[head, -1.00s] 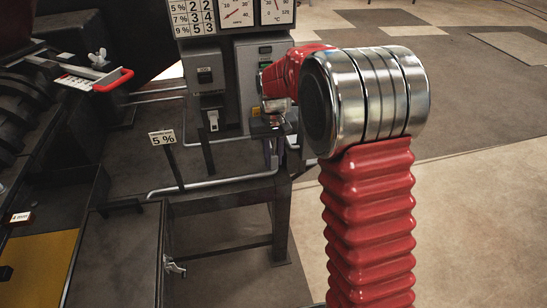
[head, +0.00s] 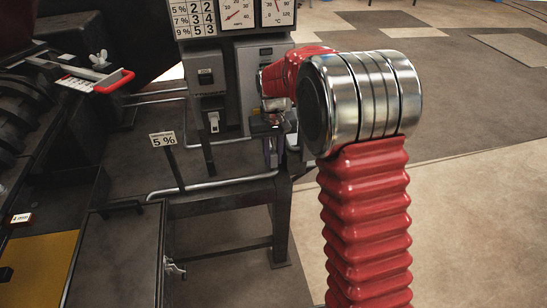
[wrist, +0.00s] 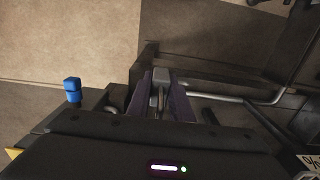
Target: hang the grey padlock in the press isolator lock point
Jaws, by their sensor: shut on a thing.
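My gripper (wrist: 160,100) shows its two dark purple fingers in the wrist view, shut on the grey padlock (wrist: 160,76). The padlock's grey block shows between the fingertips. In the head view my gripper (head: 272,153) points down in front of the grey control boxes, and the padlock cannot be made out there. A tall grey box (head: 246,80) stands behind my wrist, which covers part of its front. I cannot make out the isolator lock point in either view.
A smaller grey box (head: 206,76) with a pale tag (head: 213,121) stands left of it, below a gauge panel (head: 240,14). A pipe (head: 215,184) runs along the bench. A blue block (wrist: 72,86) shows at left in the wrist view.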

